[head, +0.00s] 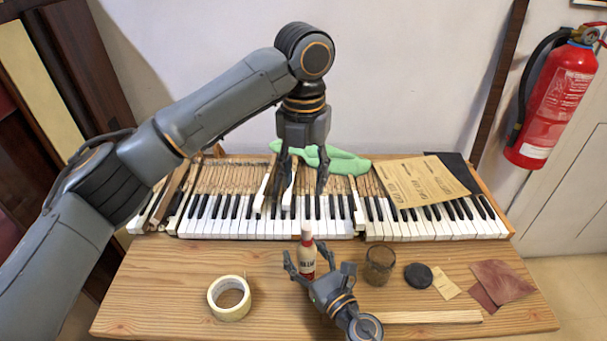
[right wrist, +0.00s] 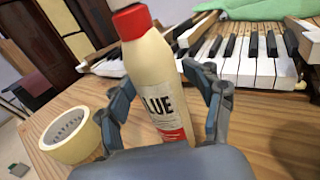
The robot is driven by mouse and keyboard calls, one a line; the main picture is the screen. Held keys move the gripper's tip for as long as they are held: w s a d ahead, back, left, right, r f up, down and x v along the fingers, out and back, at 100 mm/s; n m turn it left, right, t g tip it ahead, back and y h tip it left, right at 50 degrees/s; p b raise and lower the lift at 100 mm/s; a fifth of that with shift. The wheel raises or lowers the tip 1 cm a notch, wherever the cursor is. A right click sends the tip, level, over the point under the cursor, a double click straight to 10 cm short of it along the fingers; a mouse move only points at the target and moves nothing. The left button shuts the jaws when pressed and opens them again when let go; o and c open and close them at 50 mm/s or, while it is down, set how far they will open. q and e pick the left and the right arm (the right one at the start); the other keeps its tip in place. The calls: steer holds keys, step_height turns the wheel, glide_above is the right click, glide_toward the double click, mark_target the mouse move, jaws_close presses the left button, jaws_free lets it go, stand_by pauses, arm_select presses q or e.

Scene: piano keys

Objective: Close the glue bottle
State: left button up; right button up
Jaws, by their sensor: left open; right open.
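The glue bottle (head: 308,264) stands upright on the wooden bench in front of the piano keys, cream with a red and white label. In the right wrist view the bottle (right wrist: 158,85) fills the middle, and its red top (right wrist: 131,21) is near the upper edge. I cannot tell whether that top is closed. My right gripper (head: 305,257) is open, with its fingers on either side of the bottle; it also shows in the right wrist view (right wrist: 158,88). My left gripper (head: 303,189) is open and empty, pointing down over the keys behind the bottle.
A tape roll (head: 229,298) lies left of the bottle. A glass jar (head: 379,265), a dark round disc (head: 418,275), sandpaper pieces (head: 500,281) and a wooden strip (head: 430,317) lie right. A green cloth (head: 342,162) and a brown paper sheet (head: 425,181) lie on the piano (head: 440,228).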

steer(key=v, duration=1.2)
